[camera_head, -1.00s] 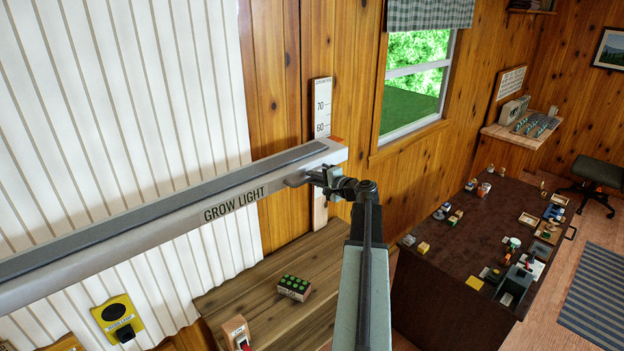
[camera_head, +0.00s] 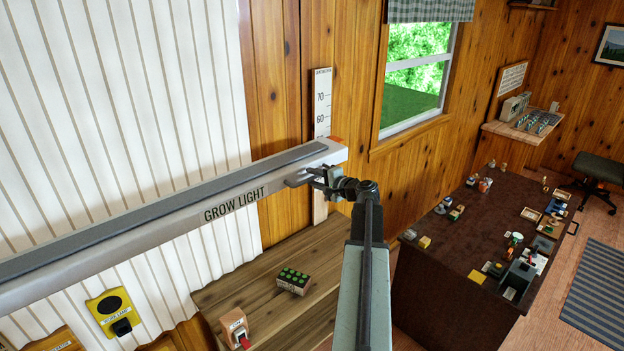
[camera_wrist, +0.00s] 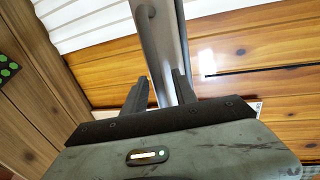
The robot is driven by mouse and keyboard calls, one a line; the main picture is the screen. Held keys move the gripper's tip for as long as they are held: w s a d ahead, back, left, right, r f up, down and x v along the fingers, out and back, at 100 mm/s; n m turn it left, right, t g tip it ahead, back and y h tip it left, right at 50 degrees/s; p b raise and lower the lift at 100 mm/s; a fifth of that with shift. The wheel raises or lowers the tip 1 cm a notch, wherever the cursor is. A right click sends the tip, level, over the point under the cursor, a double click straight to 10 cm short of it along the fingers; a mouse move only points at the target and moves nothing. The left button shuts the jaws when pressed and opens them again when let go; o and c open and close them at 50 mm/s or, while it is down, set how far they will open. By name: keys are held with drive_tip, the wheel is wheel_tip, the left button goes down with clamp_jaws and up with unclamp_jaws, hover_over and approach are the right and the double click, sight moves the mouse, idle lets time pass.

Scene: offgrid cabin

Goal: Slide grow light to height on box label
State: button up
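The long grey grow light (camera_head: 120,222) slants across the head view, its orange-marked right end in front of the white upright scale (camera_head: 322,98). The marks 70 and 60 show above that end; lower marks are partly hidden. My gripper (camera_head: 318,180) is at the light's right end, on its small handle. In the wrist view, the two dark fingers of my gripper (camera_wrist: 162,82) stand on either side of a grey bar of the handle (camera_wrist: 147,25). A small dark box (camera_head: 294,284) with green plants sits on the wooden bench below; its label is too small to read.
The wooden bench (camera_head: 250,290) holds a red-switched box (camera_head: 236,326). A dark table (camera_head: 450,260) with many small items stands to the right, under the window (camera_head: 415,75).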

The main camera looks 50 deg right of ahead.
drive_tip(key=p+v, duration=0.1)
drive_tip(key=v, duration=0.6)
drive_tip(key=shift+s, duration=0.2)
drive_tip(key=shift+a, duration=0.1)
